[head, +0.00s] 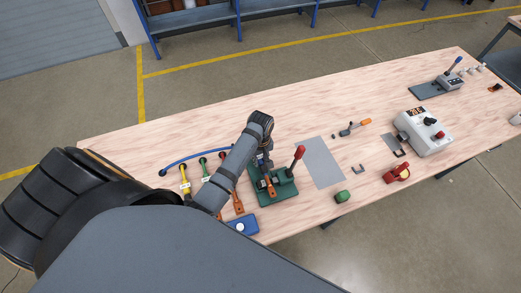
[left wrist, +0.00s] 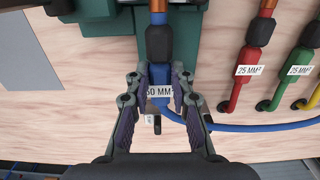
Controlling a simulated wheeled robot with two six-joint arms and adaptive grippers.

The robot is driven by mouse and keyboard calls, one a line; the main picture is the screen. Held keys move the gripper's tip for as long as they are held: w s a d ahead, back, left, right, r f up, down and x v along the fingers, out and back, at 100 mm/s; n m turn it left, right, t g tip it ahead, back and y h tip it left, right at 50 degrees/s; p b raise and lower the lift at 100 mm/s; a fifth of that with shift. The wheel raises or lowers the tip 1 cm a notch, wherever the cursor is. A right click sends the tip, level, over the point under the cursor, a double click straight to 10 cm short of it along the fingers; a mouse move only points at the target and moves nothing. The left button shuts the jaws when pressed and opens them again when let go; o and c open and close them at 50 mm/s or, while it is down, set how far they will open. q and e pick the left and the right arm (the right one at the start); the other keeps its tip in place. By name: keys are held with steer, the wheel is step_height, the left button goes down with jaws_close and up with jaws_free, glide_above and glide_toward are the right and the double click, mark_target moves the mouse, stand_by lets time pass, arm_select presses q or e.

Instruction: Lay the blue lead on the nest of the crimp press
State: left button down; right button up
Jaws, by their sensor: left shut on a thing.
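The green crimp press (head: 277,194) with its red-knobbed lever (head: 299,153) stands on the table; part of its green body (left wrist: 98,38) shows at the top of the left wrist view. The blue lead (head: 185,160) arcs from the left behind my arm; in the left wrist view its cable (left wrist: 255,128) runs off right. My left gripper (left wrist: 160,95) is shut on the lead's blue, "50 MM" labelled part. Its black sleeve (left wrist: 158,42) and copper end point at the press. An orange end (head: 271,188) shows over the press; I cannot tell whether it rests there. My right gripper is out of view.
Red (left wrist: 240,80), green (left wrist: 290,75) and yellow (head: 184,180) leads lie beside the blue one. A blue box (head: 243,228) is at the front edge. A grey mat (head: 322,163) lies right of the press, with a green item (head: 342,197) nearby.

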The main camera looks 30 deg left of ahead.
arm_select(q)
steer(key=shift+f+b, duration=0.35)
steer(key=shift+f, duration=1.05)
steer(key=c, duration=1.1)
jaws_free()
step_height(320, 180, up, 12)
steer(key=shift+r, duration=0.1)
